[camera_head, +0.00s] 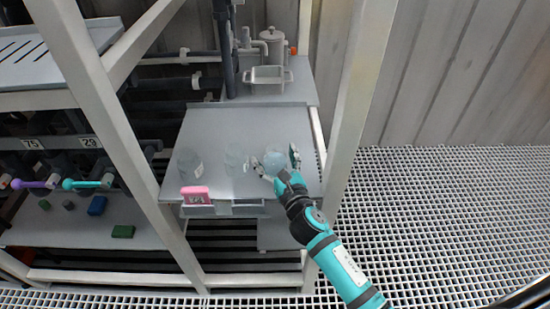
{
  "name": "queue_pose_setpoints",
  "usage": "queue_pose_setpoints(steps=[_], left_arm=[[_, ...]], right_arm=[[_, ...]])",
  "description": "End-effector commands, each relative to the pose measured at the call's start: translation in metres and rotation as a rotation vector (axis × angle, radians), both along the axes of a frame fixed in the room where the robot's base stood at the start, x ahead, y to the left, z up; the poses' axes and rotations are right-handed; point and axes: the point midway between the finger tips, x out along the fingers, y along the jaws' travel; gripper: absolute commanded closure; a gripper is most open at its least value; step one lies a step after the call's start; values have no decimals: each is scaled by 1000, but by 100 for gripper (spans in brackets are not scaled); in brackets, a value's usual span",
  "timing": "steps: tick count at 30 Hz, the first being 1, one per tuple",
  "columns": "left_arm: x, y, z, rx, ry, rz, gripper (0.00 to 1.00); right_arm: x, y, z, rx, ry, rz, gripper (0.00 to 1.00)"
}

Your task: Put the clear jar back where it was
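Three see-through jars stand in a row on the grey shelf (215,125). The left jar (188,163) and the middle jar (235,160) look clear, each with a small white label. The right jar (275,160) looks pale blue. My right gripper (278,160) reaches in from the lower right. Its fingers are spread wide, one on each side of the pale blue jar. No firm contact between the fingers and that jar can be made out. The gripper partly hides the jar's front. My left gripper is out of view.
A pink numbered block (196,195) sits at the shelf's front edge. White frame posts (345,120) stand on both sides of the shelf. A grey tray (267,78) and a lidded pot (272,42) stand at the back. The shelf behind the jars is clear.

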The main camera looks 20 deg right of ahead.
Motion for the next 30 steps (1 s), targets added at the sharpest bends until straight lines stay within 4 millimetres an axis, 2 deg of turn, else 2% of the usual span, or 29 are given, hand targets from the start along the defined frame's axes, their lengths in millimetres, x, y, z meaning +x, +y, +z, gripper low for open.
queue_pose_setpoints(steps=[8,11,21,25,30], left_arm=[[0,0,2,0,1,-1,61],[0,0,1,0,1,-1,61],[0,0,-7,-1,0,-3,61],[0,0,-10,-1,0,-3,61],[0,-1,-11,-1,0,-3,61]], right_arm=[[-3,0,2,0,1,0,17],[-17,-1,1,-1,2,1,17],[-89,-4,0,0,2,0,17],[-108,-5,1,2,1,0,17],[-119,-5,3,0,-1,0,17]])
